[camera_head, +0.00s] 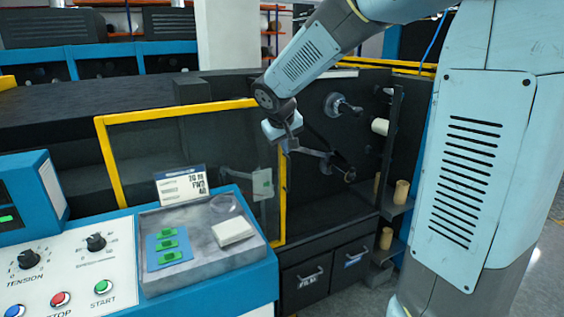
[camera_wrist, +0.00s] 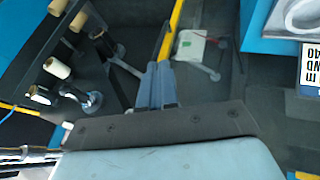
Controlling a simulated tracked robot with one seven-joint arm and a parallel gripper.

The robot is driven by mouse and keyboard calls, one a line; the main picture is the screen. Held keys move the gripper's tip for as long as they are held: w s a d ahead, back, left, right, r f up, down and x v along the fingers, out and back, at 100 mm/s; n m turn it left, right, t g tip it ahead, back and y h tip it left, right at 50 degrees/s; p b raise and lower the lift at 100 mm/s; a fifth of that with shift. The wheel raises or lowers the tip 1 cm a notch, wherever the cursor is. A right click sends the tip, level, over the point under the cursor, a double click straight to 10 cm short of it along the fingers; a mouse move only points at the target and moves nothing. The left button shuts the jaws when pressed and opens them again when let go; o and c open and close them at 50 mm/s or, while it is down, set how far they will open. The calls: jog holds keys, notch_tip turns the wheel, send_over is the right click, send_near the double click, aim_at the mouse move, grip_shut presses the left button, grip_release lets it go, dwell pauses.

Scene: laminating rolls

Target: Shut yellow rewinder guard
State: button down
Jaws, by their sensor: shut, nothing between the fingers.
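The yellow-framed guard (camera_head: 110,165) with a see-through panel stands across the left part of the dark machine in the head view. Its right yellow upright (camera_head: 281,205) is beside the uncovered bay of rollers and shafts. My gripper (camera_head: 289,147) is shut and empty, pointing down near the upper part of that upright. In the wrist view, my gripper (camera_wrist: 158,68) has its fingers together, with a yellow guard bar (camera_wrist: 171,32) just beyond the tips. I cannot tell whether they touch it.
A shaft with a crank-like arm (camera_head: 335,165) and a chuck (camera_head: 338,105) stick out in the open bay. Tan cores (camera_head: 401,192) stand on shelves at right. The control console (camera_head: 75,265) with a grey tray (camera_head: 200,262) fills the front left. Drawers (camera_head: 330,275) lie below the bay.

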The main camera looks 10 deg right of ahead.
aim_at(284, 160)
jog(key=w+a+f+n, duration=0.1)
jog(key=w+a+f, duration=0.2)
jog(key=w+a, duration=0.15)
jog(key=shift+t+h, duration=0.3)
jog(key=shift+w+d+f, duration=1.75)
jog(key=shift+w+f, duration=0.15)
jog(key=shift+w, duration=0.15)
jog(key=shift+w+d+f, duration=1.75)
jog(key=shift+w+f, duration=0.15)
jog(key=shift+w, duration=0.1)
